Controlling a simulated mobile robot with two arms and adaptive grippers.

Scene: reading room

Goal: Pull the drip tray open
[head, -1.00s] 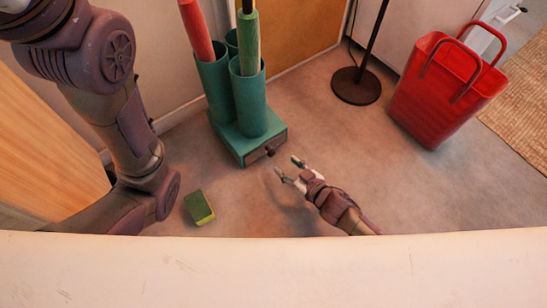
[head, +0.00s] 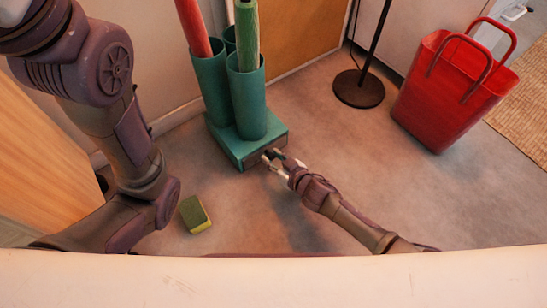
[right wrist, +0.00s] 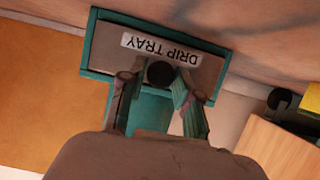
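The drip tray is a brown drawer front in the base of a teal umbrella stand (head: 238,118). In the right wrist view the drip tray (right wrist: 211,67) shows its upside-down "DRIP TRAY" label and a round dark knob (right wrist: 160,73). The tray looks flush with the stand's base. My right gripper (head: 272,157) is at the tray front. In the right wrist view its open fingers (right wrist: 158,84) lie on either side of the knob; I cannot tell whether they touch it. My left arm shows at the left, but its gripper is out of view.
A green and yellow sponge (head: 195,214) lies on the floor left of the tray. A red umbrella (head: 193,27) and a green umbrella (head: 246,35) stand in the tubes. A lamp base (head: 359,89) and red bag (head: 452,94) stand right. Floor before the tray is clear.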

